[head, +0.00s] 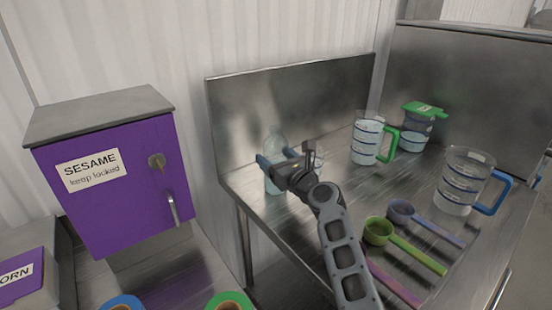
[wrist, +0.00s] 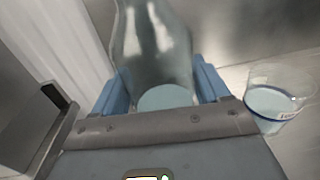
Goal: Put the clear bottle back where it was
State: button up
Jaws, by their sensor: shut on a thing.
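The clear bottle (head: 275,145) is upright at the left end of the steel table, near the back panel. My gripper (head: 279,164) is shut on it, with its blue fingers on either side of the bottle. In the wrist view the clear bottle (wrist: 152,45) stands between the two fingers of my gripper (wrist: 160,88), with pale liquid low inside it. The bottle's base is hidden in the wrist view, and I cannot tell whether it touches the table.
A small clear cup (wrist: 280,98) stands just right of the bottle. Farther right are a green-handled jug (head: 367,140), a green-lidded jug (head: 416,130) and a blue-handled jug (head: 462,180). Several scoops, one green (head: 378,231), lie in front. A purple sesame cabinet (head: 115,205) stands left.

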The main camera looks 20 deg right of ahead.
jog(key=o, duration=1.4)
jog(key=shift+f, duration=0.1)
jog(key=shift+c, duration=0.2)
jog(key=p+v, duration=0.1)
jog(key=v, duration=1.1)
jog(key=shift+r, duration=0.2)
